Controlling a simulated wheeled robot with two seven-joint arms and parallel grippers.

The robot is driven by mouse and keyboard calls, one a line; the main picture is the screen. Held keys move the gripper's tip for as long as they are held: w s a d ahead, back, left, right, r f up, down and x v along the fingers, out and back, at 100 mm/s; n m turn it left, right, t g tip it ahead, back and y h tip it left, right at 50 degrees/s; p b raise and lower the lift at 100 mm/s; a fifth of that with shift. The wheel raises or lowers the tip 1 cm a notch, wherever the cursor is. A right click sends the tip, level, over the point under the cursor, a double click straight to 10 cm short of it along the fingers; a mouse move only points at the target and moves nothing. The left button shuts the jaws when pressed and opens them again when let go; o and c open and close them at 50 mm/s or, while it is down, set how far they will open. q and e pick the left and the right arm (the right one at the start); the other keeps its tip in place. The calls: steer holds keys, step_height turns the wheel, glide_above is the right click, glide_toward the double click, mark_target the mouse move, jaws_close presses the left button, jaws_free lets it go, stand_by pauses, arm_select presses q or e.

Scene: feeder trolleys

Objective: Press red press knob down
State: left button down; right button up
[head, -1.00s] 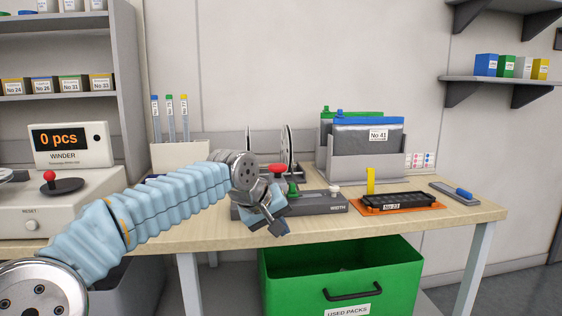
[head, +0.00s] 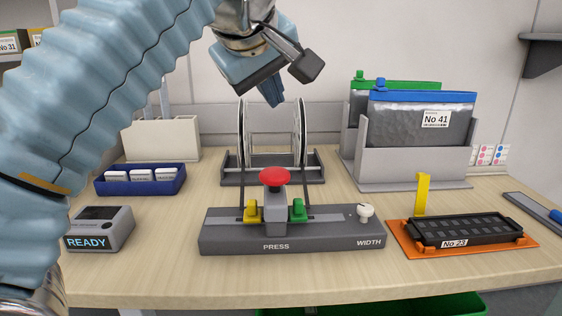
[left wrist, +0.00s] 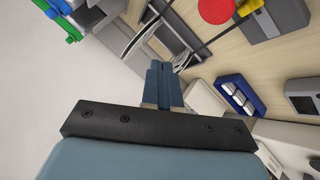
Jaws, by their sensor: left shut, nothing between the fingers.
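The red press knob (head: 274,176) sits on top of a grey post on the press unit (head: 335,241), between a yellow block (head: 252,211) and a green block (head: 297,210). The knob also shows at the top of the left wrist view (left wrist: 216,10). My left gripper (head: 272,97) is shut and empty. It hangs in the air above the knob, clearly apart from it in the head view. In the left wrist view its closed blue fingers (left wrist: 166,82) show in the middle. My right gripper is in neither view.
A reel stand (head: 273,170) is behind the press. A grey rack (head: 412,166) with bags and an orange tray (head: 407,244) are to the right. A READY box (head: 101,228) and a blue card tray (head: 140,180) are to the left. The table front is clear.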

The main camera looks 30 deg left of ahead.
arm_select(q)
steer(key=b, duration=0.1)
glide_above(272, 174)
step_height(272, 174, down, 7)
steer(key=shift+f, duration=0.15)
steer(key=shift+f+b, duration=0.65)
steer(key=shift+f, duration=0.15)
stand_by(1.7)
steer(key=shift+f, duration=0.4)
